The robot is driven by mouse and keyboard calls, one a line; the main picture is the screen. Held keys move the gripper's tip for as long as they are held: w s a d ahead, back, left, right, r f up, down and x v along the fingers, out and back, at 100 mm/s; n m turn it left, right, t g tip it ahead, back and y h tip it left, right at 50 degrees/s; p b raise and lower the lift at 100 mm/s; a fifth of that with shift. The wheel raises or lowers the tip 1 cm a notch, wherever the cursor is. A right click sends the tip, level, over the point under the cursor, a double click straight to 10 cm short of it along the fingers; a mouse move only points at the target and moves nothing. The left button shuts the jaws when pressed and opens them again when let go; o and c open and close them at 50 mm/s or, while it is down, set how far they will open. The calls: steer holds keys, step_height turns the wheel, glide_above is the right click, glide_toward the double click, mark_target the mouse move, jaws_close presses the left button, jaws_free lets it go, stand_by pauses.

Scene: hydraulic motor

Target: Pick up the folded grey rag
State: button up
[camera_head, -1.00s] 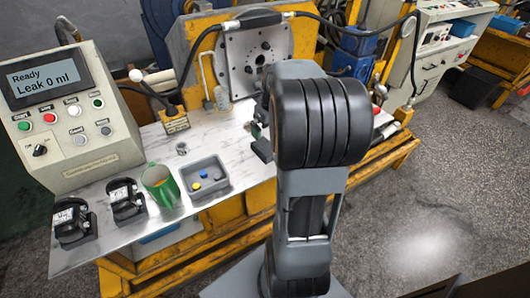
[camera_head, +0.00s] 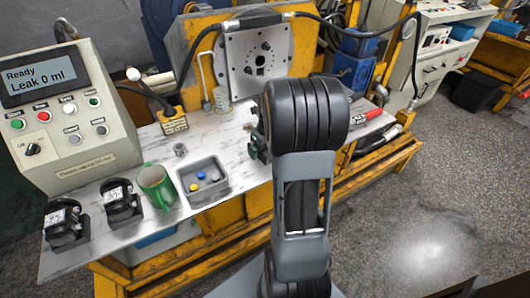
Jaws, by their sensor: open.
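I cannot make out the folded grey rag in the head view; my own arm covers the middle and right part of the bench (camera_head: 228,137). My gripper is hidden behind my dark upper arm. A small dark and green object shows at the arm's left edge, too covered to name.
A grey tray (camera_head: 222,190) with small blue and yellow caps, a green mug (camera_head: 155,187) and two black devices (camera_head: 66,222) (camera_head: 121,203) stand at the left. The leak tester (camera_head: 68,117) stands behind them. A red-handled tool (camera_head: 368,115) lies to the right of my arm.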

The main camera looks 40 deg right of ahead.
steer(key=shift+f, duration=0.15)
steer(key=shift+c, duration=0.2)
steer(key=c, duration=1)
steer(key=shift+r, duration=0.4)
steer(key=r+p, duration=0.1)
steer(key=r, duration=0.2)
steer(key=shift+s+r, duration=0.2)
steer(key=s+r, duration=0.1)
steer(key=s+r+p, duration=0.1)
steer(key=r, duration=0.1)
steer(key=s+r, duration=0.2)
steer(key=shift+s+a+p, duration=0.1)
steer(key=shift+a+p, duration=0.25)
steer(key=shift+a, duration=0.05)
steer(key=shift+s+a+r+p, duration=0.25)
steer(key=shift+s+r, duration=0.4)
steer(key=shift+s, duration=0.85)
steer(key=shift+s+a+r+p, duration=0.1)
steer(key=shift+s+a+r, duration=0.45)
steer(key=shift+s, duration=1)
steer(key=shift+s+a+r+p, duration=0.2)
steer(key=shift+s+r, duration=0.55)
steer(key=shift+s, duration=0.75)
